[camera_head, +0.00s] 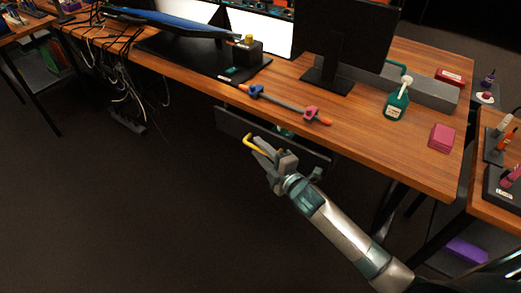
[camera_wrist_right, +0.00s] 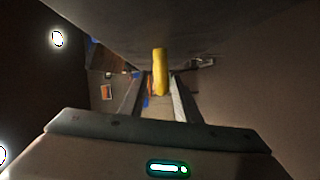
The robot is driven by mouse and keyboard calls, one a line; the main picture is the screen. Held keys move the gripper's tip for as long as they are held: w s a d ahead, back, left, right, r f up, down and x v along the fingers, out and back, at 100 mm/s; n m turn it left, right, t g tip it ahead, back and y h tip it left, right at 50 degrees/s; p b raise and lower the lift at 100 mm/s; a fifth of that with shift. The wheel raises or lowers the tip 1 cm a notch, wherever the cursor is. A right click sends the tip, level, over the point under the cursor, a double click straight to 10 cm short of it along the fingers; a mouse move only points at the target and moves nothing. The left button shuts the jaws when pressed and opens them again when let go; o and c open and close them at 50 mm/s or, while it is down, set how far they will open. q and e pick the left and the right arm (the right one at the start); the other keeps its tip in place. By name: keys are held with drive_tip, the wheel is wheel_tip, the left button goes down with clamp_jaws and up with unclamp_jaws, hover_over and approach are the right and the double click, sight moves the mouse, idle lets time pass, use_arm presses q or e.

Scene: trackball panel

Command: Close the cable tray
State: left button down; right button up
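The cable tray (camera_head: 232,124) is a dark grey panel hanging below the front edge of the wooden desk. A bent yellow handle (camera_head: 257,146) shows at its front in the head view. My right gripper (camera_head: 262,152) is at the handle, under the desk edge. In the right wrist view its two fingers (camera_wrist_right: 158,102) stand apart, and the yellow handle (camera_wrist_right: 160,70) lies in line with the gap between them. I cannot tell whether they touch it. A grey surface (camera_wrist_right: 160,22) fills the top of that view. Part of the tray is hidden behind my right gripper. My left gripper is not in view.
On the desk (camera_head: 350,130) stand a monitor (camera_head: 342,40), a green spray bottle (camera_head: 397,103), a pink block (camera_head: 441,138) and a clamp bar (camera_head: 280,103). Loose cables (camera_head: 125,75) hang at the left. The floor in front (camera_head: 120,220) is clear.

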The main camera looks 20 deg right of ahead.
sight(272, 144)
clamp_jaws()
drive_tip(key=w+d, duration=0.1)
drive_tip(key=d, duration=0.1)
drive_tip(key=w+d, duration=0.1)
drive_tip(key=shift+w+d, duration=0.35)
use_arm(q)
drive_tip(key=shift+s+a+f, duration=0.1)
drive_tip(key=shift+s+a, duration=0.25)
use_arm(e)
unclamp_jaws()
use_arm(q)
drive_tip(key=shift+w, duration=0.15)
use_arm(e)
drive_tip(key=shift+s, duration=0.1)
